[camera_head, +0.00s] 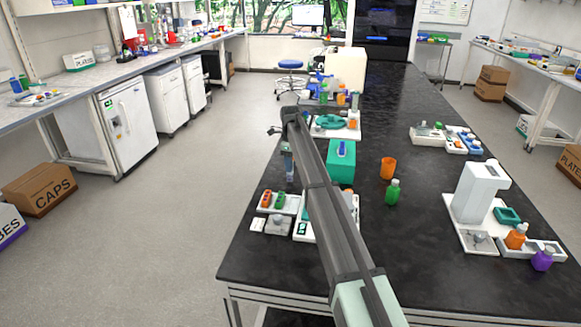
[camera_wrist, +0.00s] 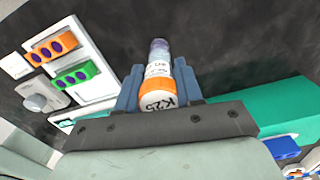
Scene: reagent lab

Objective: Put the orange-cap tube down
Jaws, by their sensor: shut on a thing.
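My gripper (camera_wrist: 158,85) is shut on the orange-cap tube (camera_wrist: 157,70). The tube's orange cap, marked K25, is toward the wrist camera, and its white-labelled body extends away between the blue-grey fingers. In the head view, my gripper (camera_head: 288,152) hangs at the left side of the black bench, with the tube (camera_head: 290,174) below it. The tube looks upright there. I cannot tell its exact height above the bench.
An orange rack (camera_wrist: 56,47) and a green rack (camera_wrist: 77,77) sit on a white tray (camera_wrist: 97,63). A teal box (camera_head: 341,162) stands right of my gripper. A green bottle (camera_head: 392,192) and an orange cup (camera_head: 388,167) stand farther right.

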